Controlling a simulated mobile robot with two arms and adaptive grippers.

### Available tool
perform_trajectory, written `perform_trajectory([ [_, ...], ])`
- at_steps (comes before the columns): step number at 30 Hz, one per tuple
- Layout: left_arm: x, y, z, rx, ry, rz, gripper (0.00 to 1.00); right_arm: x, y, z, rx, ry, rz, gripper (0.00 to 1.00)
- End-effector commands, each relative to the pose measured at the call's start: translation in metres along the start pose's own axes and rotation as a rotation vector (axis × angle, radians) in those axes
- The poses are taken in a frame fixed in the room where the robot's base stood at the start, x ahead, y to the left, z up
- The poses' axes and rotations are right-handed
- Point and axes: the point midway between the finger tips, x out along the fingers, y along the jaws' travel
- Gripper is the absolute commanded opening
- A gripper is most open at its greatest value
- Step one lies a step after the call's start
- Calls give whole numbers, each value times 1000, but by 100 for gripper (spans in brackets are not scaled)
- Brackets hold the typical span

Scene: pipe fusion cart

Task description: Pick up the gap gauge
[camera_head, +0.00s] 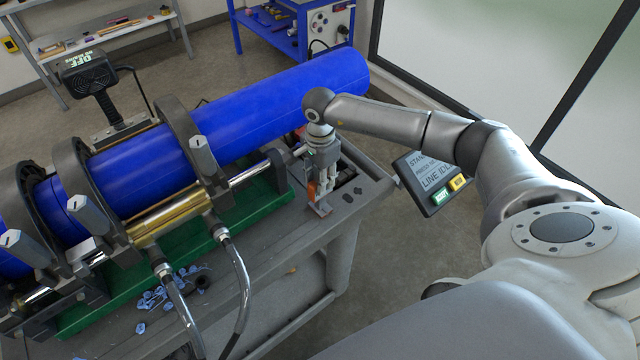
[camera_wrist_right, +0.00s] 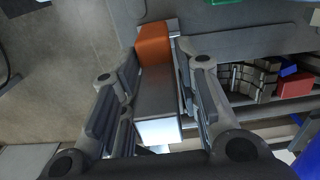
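The gap gauge, a grey metal piece with an orange block (camera_wrist_right: 153,46) at one end, shows in the right wrist view between the fingers of my right gripper (camera_wrist_right: 157,75). Its bright near face points at the camera. The fingers flank it closely on both sides; I cannot tell whether both pads press on it. In the head view my right gripper (camera_head: 320,188) points down at the cart's right end. A bit of the gauge's orange (camera_head: 311,190) shows beside the fingers, which partly hide it. My left gripper is not in view.
A blue pipe (camera_head: 270,105) lies in the clamps of the fusion machine, just left of my right gripper. The grey cart top (camera_head: 365,187) ends close by on the right. A tilted display panel (camera_head: 432,182) stands right of it. Hoses (camera_head: 243,285) hang in front.

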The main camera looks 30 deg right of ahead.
Motion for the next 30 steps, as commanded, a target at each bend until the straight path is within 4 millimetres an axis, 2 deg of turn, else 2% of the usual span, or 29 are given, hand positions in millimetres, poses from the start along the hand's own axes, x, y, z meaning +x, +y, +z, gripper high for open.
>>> perform_trajectory([
  [1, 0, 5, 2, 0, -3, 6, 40, 0, 0, 0, 0, 0, 0, 19],
  [6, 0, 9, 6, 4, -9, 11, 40, 0, 0, 0, 1, 0, 0, 0],
  [23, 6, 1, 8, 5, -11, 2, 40, -5, -1, -1, 2, 1, -4, 0],
  [26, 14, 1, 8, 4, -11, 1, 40, -12, -2, 0, 0, 0, -6, 0],
  [30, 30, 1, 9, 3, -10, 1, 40, -33, 1, 2, -2, 0, -8, 0],
])
